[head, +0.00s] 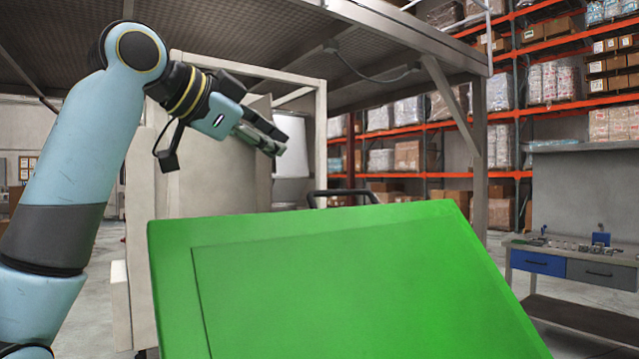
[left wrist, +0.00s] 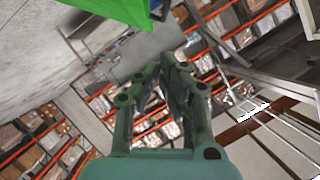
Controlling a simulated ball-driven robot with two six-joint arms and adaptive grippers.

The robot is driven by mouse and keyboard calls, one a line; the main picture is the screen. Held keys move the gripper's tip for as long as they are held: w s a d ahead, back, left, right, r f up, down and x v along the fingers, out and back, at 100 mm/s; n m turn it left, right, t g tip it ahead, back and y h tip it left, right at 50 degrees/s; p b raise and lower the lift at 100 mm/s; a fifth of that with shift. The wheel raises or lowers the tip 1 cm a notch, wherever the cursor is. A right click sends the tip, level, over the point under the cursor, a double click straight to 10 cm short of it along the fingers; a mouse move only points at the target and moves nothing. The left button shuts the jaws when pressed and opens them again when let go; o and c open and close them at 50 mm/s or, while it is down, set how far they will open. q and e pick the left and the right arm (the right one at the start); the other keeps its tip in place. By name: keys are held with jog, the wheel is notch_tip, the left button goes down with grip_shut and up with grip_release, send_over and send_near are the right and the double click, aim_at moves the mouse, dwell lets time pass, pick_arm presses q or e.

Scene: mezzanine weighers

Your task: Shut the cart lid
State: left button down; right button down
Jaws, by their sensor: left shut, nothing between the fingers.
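The green cart lid (head: 340,280) fills the lower middle of the head view. Its broad face, with a recessed panel outline, is tilted up toward me; the lower part is cut off by the frame. A black cart handle (head: 343,194) shows behind its top edge. My left gripper (head: 275,146) is shut and empty, above and beyond the lid's upper left part, apart from it. In the left wrist view the gripper (left wrist: 176,62) points away from the lid, whose green corner (left wrist: 118,9) shows at the top. The cart's body is mostly hidden. My right gripper is not in view.
A large pale cabinet-like machine (head: 215,170) stands behind my left arm. A workbench with a blue drawer (head: 538,262) stands at the right. A mezzanine post (head: 480,150) and orange shelving (head: 420,133) are behind. Open floor shows between lid and workbench.

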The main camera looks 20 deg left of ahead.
pick_arm(q)
jog(key=p, duration=0.3)
send_over(308, 211)
jog(key=s, duration=0.2)
notch_tip(308, 211, down, 3)
jog(key=shift+w+f+p, duration=0.4)
jog(key=shift+w+f, duration=0.7)
jog(key=shift+w, duration=0.1)
jog(key=shift+w+a+f, duration=0.2)
jog(key=shift+w+f, duration=0.1)
jog(key=shift+f, duration=0.15)
jog(key=shift+d+f, duration=0.1)
